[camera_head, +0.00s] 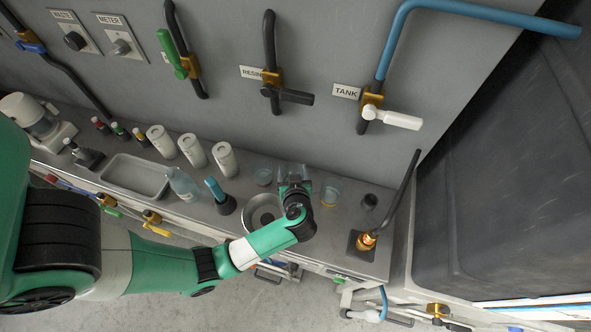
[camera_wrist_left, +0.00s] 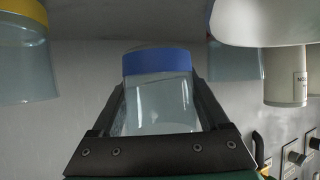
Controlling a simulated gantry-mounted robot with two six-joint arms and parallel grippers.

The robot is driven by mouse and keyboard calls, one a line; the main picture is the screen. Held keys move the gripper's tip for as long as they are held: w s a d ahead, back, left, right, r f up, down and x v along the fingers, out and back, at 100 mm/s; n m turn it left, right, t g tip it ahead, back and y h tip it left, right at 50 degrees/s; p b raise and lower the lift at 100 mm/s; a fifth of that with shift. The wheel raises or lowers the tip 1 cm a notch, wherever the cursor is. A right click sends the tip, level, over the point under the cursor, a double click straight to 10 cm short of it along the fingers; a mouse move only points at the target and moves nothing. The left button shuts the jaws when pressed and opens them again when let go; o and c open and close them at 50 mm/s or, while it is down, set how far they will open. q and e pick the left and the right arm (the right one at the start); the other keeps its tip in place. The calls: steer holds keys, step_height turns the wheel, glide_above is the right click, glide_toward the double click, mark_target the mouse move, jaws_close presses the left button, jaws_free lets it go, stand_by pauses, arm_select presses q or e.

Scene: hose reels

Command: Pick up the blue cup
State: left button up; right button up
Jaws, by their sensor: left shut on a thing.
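The blue cup (camera_wrist_left: 157,95) is a clear cup with a blue band, in the middle of the left wrist view. My left gripper (camera_wrist_left: 157,105) has a finger on either side of it and is shut on it. In the head view my left gripper (camera_head: 294,184) is above the bench's back part, and it hides most of the cup. I cannot tell whether the cup touches the bench. My right gripper is not in view.
A yellow-banded clear cup (camera_head: 330,192) stands close on the right, another clear cup (camera_head: 264,177) on the left. Several white canisters (camera_head: 223,160), a blue-handled tool (camera_head: 219,196) and a round basin (camera_head: 263,210) are nearby. A black pipe (camera_head: 398,195) rises at right.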

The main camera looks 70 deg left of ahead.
arm_select(q)
steer(key=s+d+r+p, duration=0.2)
steer(key=s+r+p, duration=0.6)
steer(key=s, duration=0.4)
steer(key=shift+s+d+r, duration=0.3)
steer(key=shift+s+r, duration=0.05)
